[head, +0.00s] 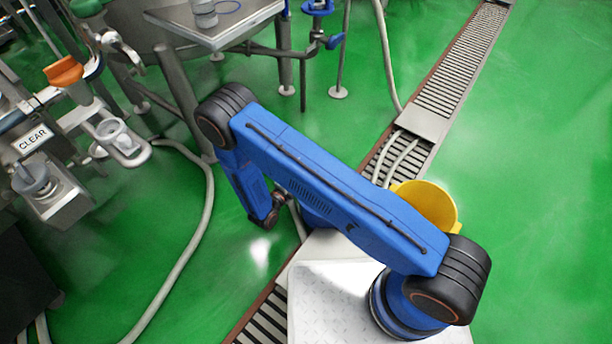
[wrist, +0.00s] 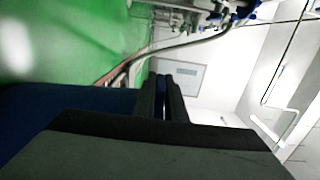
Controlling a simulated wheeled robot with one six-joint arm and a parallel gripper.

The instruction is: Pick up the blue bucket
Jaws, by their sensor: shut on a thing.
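My gripper (wrist: 162,92) shows in the wrist view with its two dark fingers close together. A thin blue strip lies between them, and the gripper is shut on the blue bucket (wrist: 65,103). The bucket shows as a dark blue mass at the left, on the floor side of the fingers. Most of it is hidden behind the dark gripper body. In the head view the arm covers the gripper, and only a small blue patch (head: 316,216) shows under the arm, probably the bucket.
A yellow bucket (head: 432,203) stands behind my arm at the right. A steel table (head: 225,28) stands at the back. A floor drain (head: 452,75) and hoses (head: 195,230) cross the green floor. The right side is clear.

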